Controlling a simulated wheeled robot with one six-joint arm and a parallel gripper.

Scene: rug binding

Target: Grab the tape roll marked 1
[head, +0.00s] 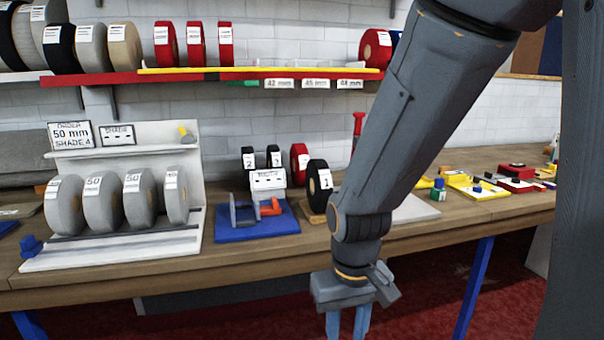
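The tape roll marked 1 (315,194) is black with a white label and stands upright on a small wooden base on the bench, behind and to the left of my arm in the picture. My gripper (347,326) hangs at the bottom of the head view, in front of the bench and lower in the picture than the roll, apart from it. Its two blue fingers are spread with an empty gap between them. The fingertips are cut off by the frame edge.
Black rolls marked 2 (248,160) and 3 (273,158) and a red roll (299,163) stand near the roll. A blue stand (262,232) sits to its left. A white rack (110,250) holds several grey rolls. My arm hides some of the bench.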

